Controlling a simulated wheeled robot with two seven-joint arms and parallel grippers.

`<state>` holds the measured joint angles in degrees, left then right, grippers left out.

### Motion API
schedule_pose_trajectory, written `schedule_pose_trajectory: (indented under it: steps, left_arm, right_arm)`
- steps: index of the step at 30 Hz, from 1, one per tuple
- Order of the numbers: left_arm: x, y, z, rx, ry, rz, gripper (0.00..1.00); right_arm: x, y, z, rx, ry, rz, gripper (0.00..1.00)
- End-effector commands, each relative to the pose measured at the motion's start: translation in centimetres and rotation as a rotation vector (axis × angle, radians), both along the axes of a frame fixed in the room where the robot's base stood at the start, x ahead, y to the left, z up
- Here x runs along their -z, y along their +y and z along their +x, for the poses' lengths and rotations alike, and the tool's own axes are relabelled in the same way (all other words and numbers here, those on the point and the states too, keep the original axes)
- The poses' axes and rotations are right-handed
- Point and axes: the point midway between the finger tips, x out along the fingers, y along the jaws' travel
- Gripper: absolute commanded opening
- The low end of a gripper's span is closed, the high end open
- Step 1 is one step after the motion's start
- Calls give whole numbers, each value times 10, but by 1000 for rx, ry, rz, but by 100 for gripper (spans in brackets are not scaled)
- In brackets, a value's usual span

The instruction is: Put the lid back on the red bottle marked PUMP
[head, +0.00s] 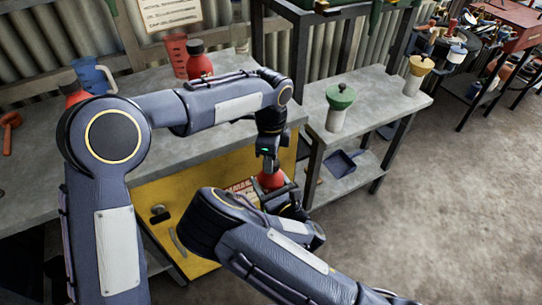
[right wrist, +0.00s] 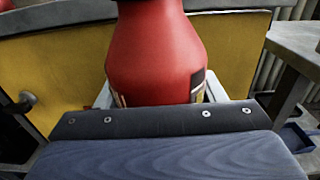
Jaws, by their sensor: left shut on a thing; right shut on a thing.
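A red bottle (head: 271,180) is upright in front of the yellow panel, held in my right gripper (head: 285,193). In the right wrist view the red bottle (right wrist: 156,55) fills the middle, between the pale fingers of the right gripper (right wrist: 160,95). Its top is cut off there, and its marking is hidden or too small to read. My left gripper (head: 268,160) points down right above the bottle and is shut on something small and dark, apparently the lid. The fingers mostly hide the lid, and I cannot tell whether it touches the bottle's neck.
On the left bench stand a dark-capped red bottle (head: 199,65), a red jug (head: 177,55), a blue jug (head: 95,76) and another red bottle (head: 73,92), partly hidden. The floor at right is clear.

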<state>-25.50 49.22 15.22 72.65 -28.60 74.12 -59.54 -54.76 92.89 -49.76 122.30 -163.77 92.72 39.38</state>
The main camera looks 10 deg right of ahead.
Motion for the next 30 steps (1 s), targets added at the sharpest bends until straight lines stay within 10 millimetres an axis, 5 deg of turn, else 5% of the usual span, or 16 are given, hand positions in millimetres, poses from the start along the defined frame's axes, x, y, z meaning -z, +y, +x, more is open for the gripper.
schedule_pose_trajectory:
  steps: [16,21,22,27,30]
  left_arm:
    - [0,0,2,1417,-1,2,14]
    - [0,0,2,1459,-2,5,14]
    - [0,0,2,1459,-2,5,39]
    - [0,0,2,1457,-1,4,61]
    - [0,0,2,1457,0,3,63]
  right_arm:
    - [-1,0,0,0,-2,1,0]
    - [-1,0,0,0,-2,1,0]
    - [-1,0,0,0,-2,1,0]
    - [-1,0,0,0,-2,1,0]
    - [-1,0,0,0,-3,1,0]
